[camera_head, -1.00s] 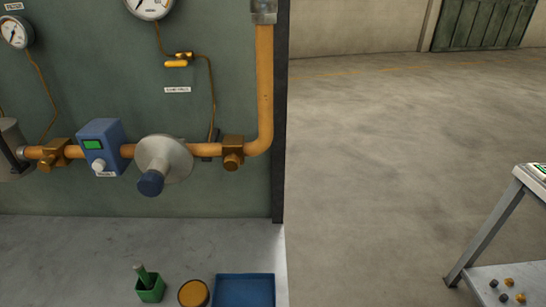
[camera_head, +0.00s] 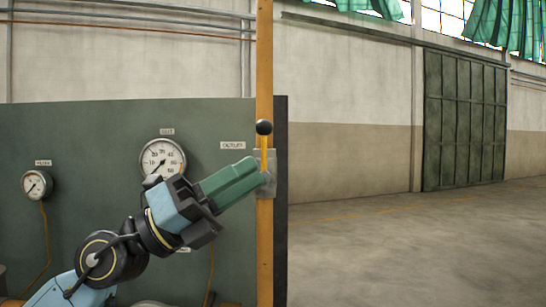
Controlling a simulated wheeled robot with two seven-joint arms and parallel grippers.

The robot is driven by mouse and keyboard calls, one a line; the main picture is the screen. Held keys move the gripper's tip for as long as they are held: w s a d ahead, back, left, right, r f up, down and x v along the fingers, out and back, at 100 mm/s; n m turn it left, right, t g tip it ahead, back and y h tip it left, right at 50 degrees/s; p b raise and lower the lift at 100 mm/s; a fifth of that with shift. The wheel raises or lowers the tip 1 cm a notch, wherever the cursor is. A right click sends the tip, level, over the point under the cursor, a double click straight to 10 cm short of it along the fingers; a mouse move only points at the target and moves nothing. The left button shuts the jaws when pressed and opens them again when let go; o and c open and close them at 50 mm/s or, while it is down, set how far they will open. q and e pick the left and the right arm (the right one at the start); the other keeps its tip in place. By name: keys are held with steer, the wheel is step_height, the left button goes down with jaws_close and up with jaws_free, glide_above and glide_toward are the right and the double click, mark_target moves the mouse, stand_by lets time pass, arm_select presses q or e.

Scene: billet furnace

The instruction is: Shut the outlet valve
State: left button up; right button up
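The outlet valve sits on the vertical orange pipe, under the label OUTLET (camera_head: 233,145). Its yellow lever ends in a black ball knob (camera_head: 264,127) and stands upright, in line with the pipe. The valve body (camera_head: 271,161) is grey and partly hidden by my fingers. My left gripper (camera_head: 267,178) reaches in from the lower left. Its green fingers lie close together, with no clear gap, and their tips are at the valve body below the knob. I cannot tell whether they touch it. My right gripper is out of view.
A large gauge (camera_head: 162,158) and a smaller gauge (camera_head: 36,185) are on the green panel (camera_head: 100,130) behind my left arm. The panel's dark edge (camera_head: 281,200) is just right of the pipe. The floor (camera_head: 420,245) to the right is clear.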

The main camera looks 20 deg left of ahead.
arm_select(q)
step_height(320, 180, up, 3)
steer(key=a+m+y, duration=0.1)
steer(key=m+y, duration=0.3)
steer(key=t+y, duration=0.3)
steer(key=y, duration=0.3)
glide_toward(264, 150)
steer(key=r+p+x, duration=0.1)
steer(key=p+x, duration=0.3)
steer(key=x, duration=0.8)
steer(key=shift+w+r+n, duration=0.2)
steer(key=shift+r+n, duration=0.1)
steer(key=shift+n, duration=0.1)
steer(key=shift+a, duration=0.15)
steer(key=c, duration=0.7)
steer(key=shift+r, duration=0.1)
